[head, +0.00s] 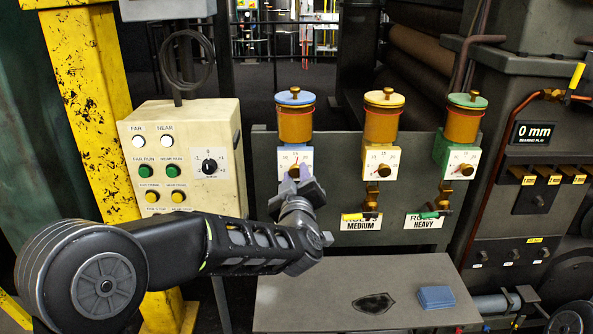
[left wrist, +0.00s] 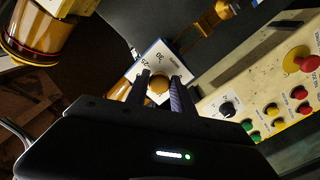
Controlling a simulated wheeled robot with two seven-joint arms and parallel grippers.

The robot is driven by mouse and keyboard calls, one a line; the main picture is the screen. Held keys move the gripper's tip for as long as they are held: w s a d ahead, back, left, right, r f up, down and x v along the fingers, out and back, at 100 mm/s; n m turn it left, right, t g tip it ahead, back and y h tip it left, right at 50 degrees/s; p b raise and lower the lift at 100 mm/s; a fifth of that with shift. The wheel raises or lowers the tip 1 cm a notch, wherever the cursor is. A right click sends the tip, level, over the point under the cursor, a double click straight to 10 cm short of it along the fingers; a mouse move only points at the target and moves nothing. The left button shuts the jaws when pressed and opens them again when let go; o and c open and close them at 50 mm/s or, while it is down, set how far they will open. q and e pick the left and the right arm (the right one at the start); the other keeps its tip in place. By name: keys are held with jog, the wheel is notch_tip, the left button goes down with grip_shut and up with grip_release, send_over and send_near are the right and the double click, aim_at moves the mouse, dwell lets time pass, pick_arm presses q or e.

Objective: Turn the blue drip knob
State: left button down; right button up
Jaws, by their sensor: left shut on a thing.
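The blue-topped oiler (head: 296,118) stands at the left of a row of three, with a white dial plate below its amber cup. Its small brass drip knob (head: 294,172) sits on that plate, partly hidden by my left gripper (head: 297,181). In the left wrist view the round brass knob (left wrist: 159,84) sits between the two dark fingers of my left gripper (left wrist: 160,90), in front of the dial (left wrist: 168,58). The gripper is shut on the knob. My right gripper is not in view.
Yellow-topped (head: 383,116) and green-topped (head: 465,120) oilers stand to the right, each with a knob and dial. A control box (head: 225,135) with buttons is at the left. A grey shelf (head: 320,295) below holds a blue cloth (head: 436,297) and a dark patch (head: 374,303).

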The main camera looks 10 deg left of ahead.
pick_arm(q)
jog(key=m+p, duration=0.2)
jog(key=m, duration=0.2)
jog(key=shift+m, duration=0.4)
jog(key=m+p, duration=0.2)
jog(key=m, duration=0.1)
jog(key=shift+m+p, duration=0.3)
jog(key=m+p, duration=0.2)
jog(key=m, duration=0.1)
jog(key=shift+m, duration=0.3)
jog(key=shift+a+m+p, duration=0.15)
jog(key=shift+m+p, duration=0.85)
jog(key=shift+m, duration=0.7)
jog(key=shift+f, duration=0.1)
jog(key=c, duration=1.1)
grip_release()
jog(key=shift+s, duration=0.15)
